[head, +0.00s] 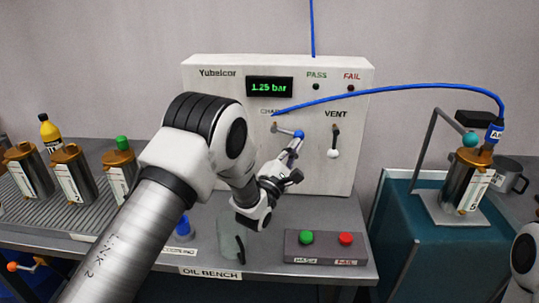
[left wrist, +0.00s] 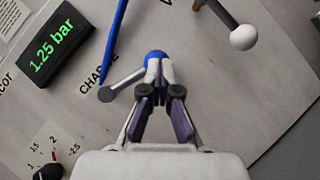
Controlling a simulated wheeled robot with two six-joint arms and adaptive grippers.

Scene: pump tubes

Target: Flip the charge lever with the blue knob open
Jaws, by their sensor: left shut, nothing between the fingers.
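The charge lever (head: 285,131) is on the white panel under the partly hidden CHARGE label. It points right, close to level, with its blue knob (head: 299,134) at the right end. In the left wrist view the lever (left wrist: 122,84) and blue knob (left wrist: 155,54) lie just beyond the fingertips. My left gripper (head: 291,152) is shut and empty, its tips right at the knob from below; it also shows in the left wrist view (left wrist: 157,68). I cannot tell whether they touch. My right gripper is out of view.
The vent lever (head: 334,145) with a white knob hangs down to the right. The display (head: 270,87) reads 1.25 bar. A blue hose (head: 400,87) runs from the panel to a canister (head: 463,185) at right. A button box (head: 325,247) sits on the bench below.

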